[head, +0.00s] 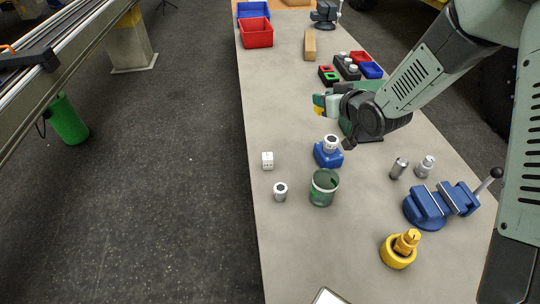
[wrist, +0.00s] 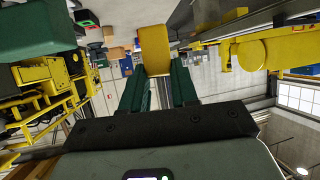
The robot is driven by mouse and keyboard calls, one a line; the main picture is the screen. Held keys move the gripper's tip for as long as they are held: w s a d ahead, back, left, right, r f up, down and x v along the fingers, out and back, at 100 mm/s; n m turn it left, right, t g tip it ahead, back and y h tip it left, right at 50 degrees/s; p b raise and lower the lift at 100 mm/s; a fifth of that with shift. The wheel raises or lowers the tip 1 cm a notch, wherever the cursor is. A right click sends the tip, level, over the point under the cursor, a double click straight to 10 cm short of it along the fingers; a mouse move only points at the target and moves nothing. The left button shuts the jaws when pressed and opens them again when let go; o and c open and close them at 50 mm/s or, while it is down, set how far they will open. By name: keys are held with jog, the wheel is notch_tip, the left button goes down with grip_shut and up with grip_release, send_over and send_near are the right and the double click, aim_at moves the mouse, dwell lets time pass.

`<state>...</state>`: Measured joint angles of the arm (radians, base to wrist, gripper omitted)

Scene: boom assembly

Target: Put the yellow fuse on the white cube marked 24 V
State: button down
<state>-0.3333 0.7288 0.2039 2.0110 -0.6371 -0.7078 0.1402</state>
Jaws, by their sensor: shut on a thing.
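My gripper (head: 322,103) is at the end of the arm, raised over the middle of the bench in the head view. It is shut on the yellow fuse (wrist: 154,48), which sticks out beyond the two dark green fingers in the wrist view. A small patch of yellow shows at the fingertips in the head view. Dark marks show on the cube, too small to read.
A blue block with a white-and-black round part (head: 328,152), a dark green cup (head: 324,190) and a small grey cylinder (head: 280,191) stand near the cube. A blue vise (head: 427,208), metal cylinders (head: 398,168) and a yellow ring-shaped part (head: 397,256) are at right. Bench left edge is close to the cube.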

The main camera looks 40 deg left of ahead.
jog(key=s+a+n+g+y, duration=0.1)
jog(key=s+a+n+g, duration=0.1)
jog(key=s+a, duration=0.8)
send_over(271, 159)
jog(key=shift+f, duration=2.6)
notch_tip(271, 159, down, 10)
jog(key=shift+a+r, duration=0.1)
jog(key=c, duration=0.9)
grip_release()
jog(key=shift+o, duration=0.2)
jog(key=shift+s, duration=0.1)
jog(key=v, duration=1.2)
